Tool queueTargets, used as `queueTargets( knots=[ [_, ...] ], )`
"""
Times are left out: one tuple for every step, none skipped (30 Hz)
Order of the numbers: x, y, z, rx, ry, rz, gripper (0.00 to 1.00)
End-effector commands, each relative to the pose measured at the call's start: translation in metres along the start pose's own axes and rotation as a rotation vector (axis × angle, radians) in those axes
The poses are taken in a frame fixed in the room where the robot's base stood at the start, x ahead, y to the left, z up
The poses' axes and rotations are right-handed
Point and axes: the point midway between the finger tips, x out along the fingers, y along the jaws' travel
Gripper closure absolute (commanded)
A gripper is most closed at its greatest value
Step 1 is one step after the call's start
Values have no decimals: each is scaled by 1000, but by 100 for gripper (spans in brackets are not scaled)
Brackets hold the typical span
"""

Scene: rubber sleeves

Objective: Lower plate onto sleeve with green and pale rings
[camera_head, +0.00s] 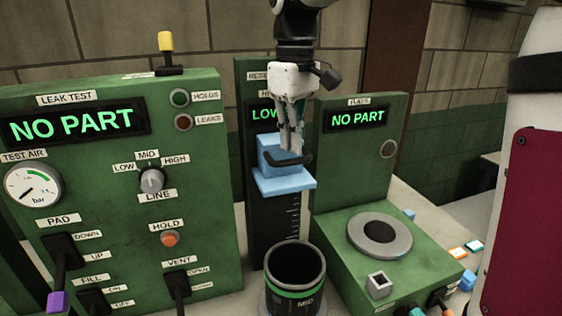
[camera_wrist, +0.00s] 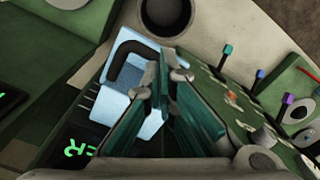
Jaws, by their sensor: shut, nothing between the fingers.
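The light blue plate (camera_head: 285,183) sits on the green column with a scale, with a blue block and a dark handle (camera_head: 297,161) on top. In the wrist view the blue plate (camera_wrist: 148,122) and its handle lie left of my fingers. My gripper (camera_head: 291,150) is shut and empty, pointing down close to the handle; whether it touches is unclear. A black sleeve (camera_head: 288,281) marked MID stands upright below the plate, apart from it, with a green ring and a thin pale line. Its dark round mouth shows at the top of the wrist view (camera_wrist: 167,12).
A green leak test panel (camera_head: 100,180) with levers and a NO PART display stands at left. Several small coloured blocks lie at right.

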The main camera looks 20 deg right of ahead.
Motion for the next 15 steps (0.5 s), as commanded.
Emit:
queueTargets(
  knots=[
    [3,0,0,0,-1,-1,100],
    [5,0,0,0,-1,-1,100],
    [7,0,0,0,-2,-1,100],
    [9,0,0,0,-2,-1,100],
    [10,0,0,0,-2,-1,100],
    [12,0,0,0,-1,-1,100],
    [14,0,0,0,-1,-1,100],
    [16,0,0,0,-1,-1,100],
    [18,0,0,0,-1,-1,100],
    [19,0,0,0,-2,-1,100],
    [21,0,0,0,-2,-1,100],
    [23,0,0,0,-2,-1,100],
    [25,0,0,0,-1,-1,100],
    [27,0,0,0,-1,-1,100],
    [29,0,0,0,-1,-1,100]
  ],
)
